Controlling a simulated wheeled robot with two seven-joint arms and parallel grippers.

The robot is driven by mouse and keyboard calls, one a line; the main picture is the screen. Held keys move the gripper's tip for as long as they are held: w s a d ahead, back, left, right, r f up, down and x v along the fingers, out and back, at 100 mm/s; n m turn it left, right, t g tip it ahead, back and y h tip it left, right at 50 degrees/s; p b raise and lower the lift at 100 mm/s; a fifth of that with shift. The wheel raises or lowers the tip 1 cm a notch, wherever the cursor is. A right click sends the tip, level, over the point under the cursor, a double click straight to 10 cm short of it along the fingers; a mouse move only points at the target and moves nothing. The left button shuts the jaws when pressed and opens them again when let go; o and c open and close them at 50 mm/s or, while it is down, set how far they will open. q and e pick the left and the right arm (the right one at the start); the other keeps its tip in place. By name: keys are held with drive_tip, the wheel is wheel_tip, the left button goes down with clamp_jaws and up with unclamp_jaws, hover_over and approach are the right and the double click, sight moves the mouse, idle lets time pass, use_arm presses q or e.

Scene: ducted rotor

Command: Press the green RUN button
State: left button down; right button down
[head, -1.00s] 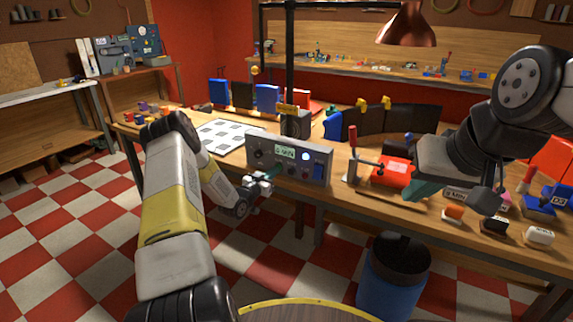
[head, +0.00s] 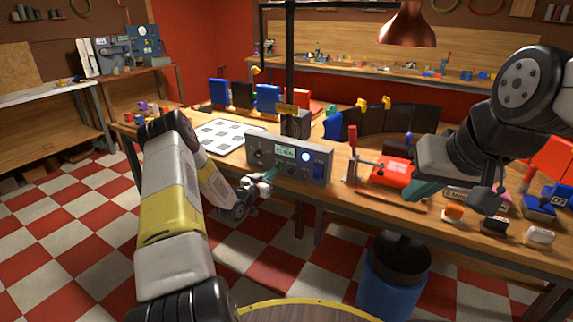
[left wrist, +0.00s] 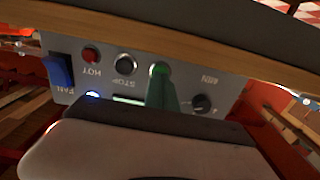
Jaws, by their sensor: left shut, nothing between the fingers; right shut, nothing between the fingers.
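The grey control panel (head: 316,172) stands at the front edge of the bench, with a lit display (head: 285,152). It shows upside down in the left wrist view (left wrist: 226,88). There the green RUN button (left wrist: 159,69) lies between the black STOP button (left wrist: 126,63) and a dark knob (left wrist: 202,103). My left gripper (head: 277,169) is shut and empty, its teal fingertips at the panel's lower front. In the left wrist view the fingers (left wrist: 162,88) overlap the button; contact or depth of press cannot be told. My right gripper (head: 424,190) is shut and empty over the bench's right side.
The panel also has a blue FAN switch (left wrist: 59,70) and a red HOT lamp (left wrist: 90,54). A red-handled clamp (head: 352,150) stands right of the panel. A checked white sheet (head: 228,134) lies to the left. A blue bin (head: 385,285) stands on the floor below.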

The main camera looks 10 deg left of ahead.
use_arm(q)
drive_tip(key=shift+v, duration=2.85)
drive_tip(key=shift+w+r, duration=0.1)
